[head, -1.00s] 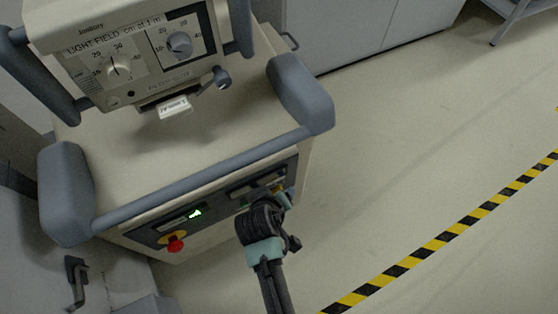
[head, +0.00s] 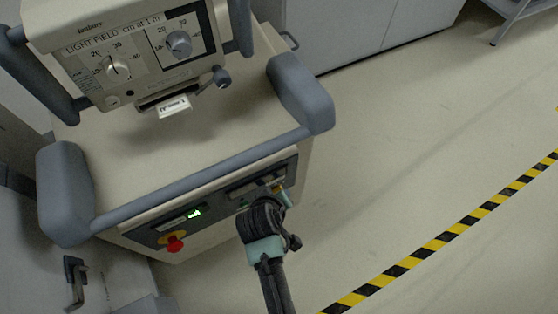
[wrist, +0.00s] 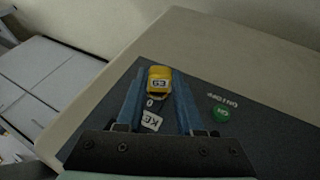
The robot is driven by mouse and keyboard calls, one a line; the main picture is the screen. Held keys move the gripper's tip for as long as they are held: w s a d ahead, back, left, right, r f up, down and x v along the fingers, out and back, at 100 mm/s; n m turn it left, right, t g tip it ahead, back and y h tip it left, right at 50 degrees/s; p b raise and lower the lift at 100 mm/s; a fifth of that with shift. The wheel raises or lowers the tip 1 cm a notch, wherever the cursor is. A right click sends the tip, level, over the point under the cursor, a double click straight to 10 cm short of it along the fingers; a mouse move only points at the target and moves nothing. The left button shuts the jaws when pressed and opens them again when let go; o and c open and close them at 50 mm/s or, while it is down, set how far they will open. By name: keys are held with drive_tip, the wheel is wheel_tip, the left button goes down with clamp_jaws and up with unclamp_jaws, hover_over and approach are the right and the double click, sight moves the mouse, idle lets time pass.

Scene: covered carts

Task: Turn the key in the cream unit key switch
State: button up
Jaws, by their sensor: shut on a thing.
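The cream unit (head: 140,150) stands at the left in the head view, with a dark control panel (head: 155,240) on its front. My gripper (head: 278,192) is at the right end of this panel. In the wrist view, my gripper (wrist: 158,88) has its two blue fingers on either side of a yellow key head (wrist: 159,80) with a white label, and is shut on it. A white panel label with dark letters (wrist: 151,122) shows between the fingers. The key's shaft and most of the key switch are hidden, so I cannot tell the key's angle.
A green button (wrist: 220,113) lies right of the fingers in the wrist view. A red knob (head: 174,244) and a green lit display (head: 194,213) are on the panel's left. A grey handlebar (head: 200,180) runs above the panel. Floor at right is clear.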

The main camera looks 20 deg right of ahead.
clamp_jaws()
drive_tip(key=shift+a+f+h+b, duration=0.15)
drive_tip(key=shift+f+h+b, duration=0.05)
drive_tip(key=shift+h+b, duration=0.2)
drive_tip(key=shift+a+f+h+b, duration=0.1)
drive_tip(key=shift+h+b, duration=0.4)
drive_tip(key=shift+h, duration=0.2)
drive_tip(key=shift+r+n, duration=0.2)
drive_tip(key=shift+n, duration=0.1)
drive_tip(key=shift+f, duration=0.1)
